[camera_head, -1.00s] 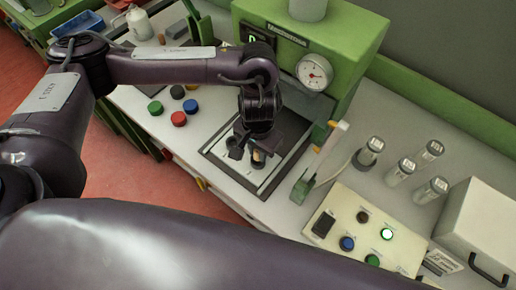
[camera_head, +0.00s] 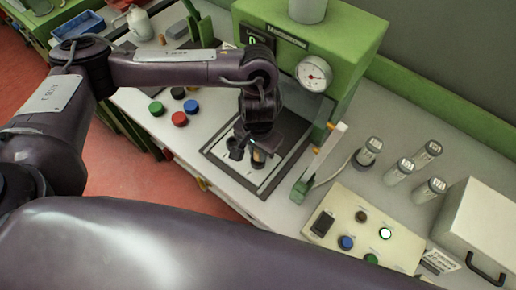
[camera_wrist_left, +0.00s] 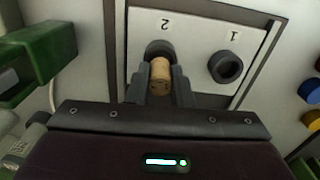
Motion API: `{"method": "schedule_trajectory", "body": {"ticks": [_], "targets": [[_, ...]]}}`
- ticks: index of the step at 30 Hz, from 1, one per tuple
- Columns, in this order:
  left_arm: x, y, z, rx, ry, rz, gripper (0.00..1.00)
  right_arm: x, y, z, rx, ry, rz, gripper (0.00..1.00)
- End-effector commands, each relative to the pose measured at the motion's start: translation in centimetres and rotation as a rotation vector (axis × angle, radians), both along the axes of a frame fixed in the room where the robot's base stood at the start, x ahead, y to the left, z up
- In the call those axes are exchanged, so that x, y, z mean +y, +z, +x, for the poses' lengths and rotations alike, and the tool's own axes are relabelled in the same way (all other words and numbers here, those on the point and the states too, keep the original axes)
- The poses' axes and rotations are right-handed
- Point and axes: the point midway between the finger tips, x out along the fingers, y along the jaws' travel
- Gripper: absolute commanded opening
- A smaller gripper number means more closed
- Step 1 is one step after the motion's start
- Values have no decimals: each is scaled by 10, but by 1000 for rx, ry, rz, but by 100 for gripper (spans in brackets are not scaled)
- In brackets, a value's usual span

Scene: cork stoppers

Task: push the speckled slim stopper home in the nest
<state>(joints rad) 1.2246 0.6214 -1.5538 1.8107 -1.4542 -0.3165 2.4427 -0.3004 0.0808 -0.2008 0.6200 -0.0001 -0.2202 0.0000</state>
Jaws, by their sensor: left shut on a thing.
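A tan cork stopper with a few dark specks (camera_wrist_left: 160,76) stands between the fingers of my left gripper (camera_wrist_left: 160,88) in the left wrist view. The gripper is shut on it. A dark round nest marked 2 (camera_wrist_left: 158,47) is right at the stopper's far end; how deep the stopper sits in it is hidden. A second dark nest marked 1 (camera_wrist_left: 226,67) is beside it and looks empty. In the head view my left gripper (camera_head: 254,148) is low over the framed plate (camera_head: 272,170), and the stopper is mostly hidden. My right gripper is out of view.
A green press with a dial gauge (camera_head: 313,73) stands behind the plate. Coloured caps (camera_head: 179,118) lie to the left. A control box with buttons (camera_head: 350,222), several clear capped vials (camera_head: 398,172) and a white case (camera_head: 485,225) are to the right.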

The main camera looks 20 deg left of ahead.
Motion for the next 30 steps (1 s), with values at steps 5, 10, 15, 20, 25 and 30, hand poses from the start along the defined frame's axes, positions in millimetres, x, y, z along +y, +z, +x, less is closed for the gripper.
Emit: {"method": "schedule_trajectory", "body": {"ticks": [5,10,15,20,25,30], "targets": [[0,0,0,0,0,0,0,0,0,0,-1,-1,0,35],[0,0,0,0,0,0,0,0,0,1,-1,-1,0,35],[0,-1,0,1,1,0,0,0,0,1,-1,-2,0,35],[0,-4,0,1,1,0,0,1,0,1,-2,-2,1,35],[0,-6,0,1,1,0,0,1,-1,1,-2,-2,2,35],[0,-9,0,0,1,0,0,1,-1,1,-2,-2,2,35]]}}
